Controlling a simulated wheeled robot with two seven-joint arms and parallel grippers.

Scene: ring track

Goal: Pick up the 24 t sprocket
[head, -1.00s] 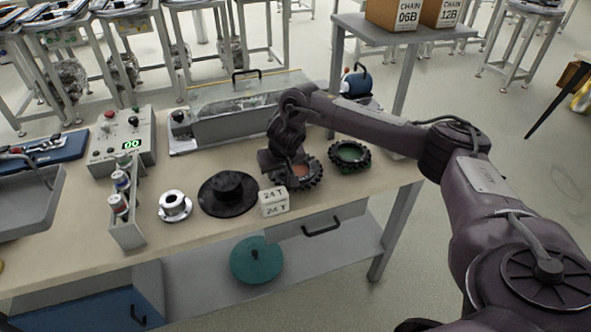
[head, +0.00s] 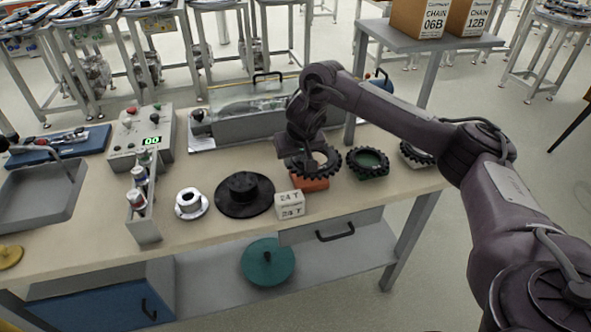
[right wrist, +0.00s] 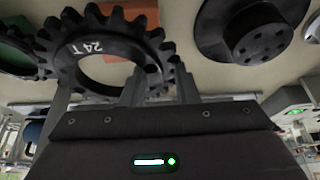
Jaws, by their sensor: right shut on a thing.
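The 24 t sprocket (head: 332,163) is a black toothed ring with a large centre hole. It is held in the air just above an orange block (head: 310,183) on the bench. In the right wrist view the sprocket (right wrist: 92,58) shows its white "24 T" mark. My right gripper (head: 303,158) is shut on its rim; in the right wrist view the fingers (right wrist: 160,85) are at the rim's near right side. A white label block (head: 290,204) reading "24 T" stands in front of the orange block. My left gripper is not in view.
A second toothed ring (head: 368,161) on a green base lies to the right, another (head: 416,153) beyond it behind my arm. A black hub disc (head: 244,195) and a silver flanged hub (head: 190,203) lie left. A clear-covered case (head: 243,121) stands behind.

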